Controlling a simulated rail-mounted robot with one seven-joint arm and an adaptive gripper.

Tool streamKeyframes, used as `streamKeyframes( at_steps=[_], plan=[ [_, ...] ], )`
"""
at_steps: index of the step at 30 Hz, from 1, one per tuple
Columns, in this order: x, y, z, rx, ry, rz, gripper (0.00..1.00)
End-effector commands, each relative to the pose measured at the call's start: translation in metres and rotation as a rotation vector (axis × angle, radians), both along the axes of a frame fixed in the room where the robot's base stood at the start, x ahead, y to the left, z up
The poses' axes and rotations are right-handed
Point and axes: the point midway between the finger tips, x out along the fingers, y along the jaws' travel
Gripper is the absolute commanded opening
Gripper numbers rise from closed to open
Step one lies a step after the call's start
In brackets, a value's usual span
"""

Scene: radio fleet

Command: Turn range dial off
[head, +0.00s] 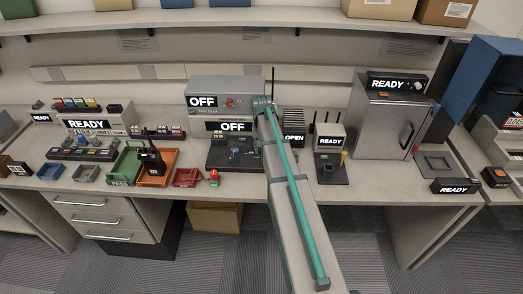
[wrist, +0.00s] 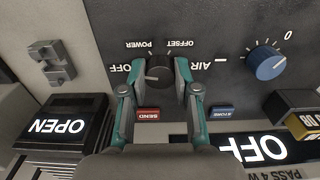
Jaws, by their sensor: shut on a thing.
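The range dial (wrist: 157,76) is a dark round knob on a dark panel in the wrist view. The labels OFF, POWER, OFFSET and AIR are printed around it, upside down or tilted. My gripper (wrist: 158,68) has its two teal fingers on either side of the knob and is shut on it. I cannot clearly tell which label the knob points to. In the head view, my arm reaches to the bench instruments beside the grey OFF unit (head: 228,86); the dial and fingertips are hidden there.
A blue knob (wrist: 266,62) with a 0 mark sits right of the dial. A red SEND button (wrist: 148,114) and a blue STORE button (wrist: 222,112) lie just below. A lit OPEN display (wrist: 57,125) is at left, a lit OFF display (wrist: 262,149) at right.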

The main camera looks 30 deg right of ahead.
Motion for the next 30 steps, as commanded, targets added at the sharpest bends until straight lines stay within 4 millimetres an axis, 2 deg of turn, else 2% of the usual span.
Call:
streamKeyframes(
  at_steps=[10,27,28,30],
  plan=[
    [0.0001,-0.0005,0.0002,0.0,-0.001,0.168,0.0],
    [0.0001,-0.0005,0.0005,0.0,0.0,0.203,0.0],
    [0.0001,-0.0005,0.0005,0.0,0.0,0.203,0.34],
    [0.0001,-0.0005,0.0005,0.0,0.0,0.203,0.45]
  ],
)
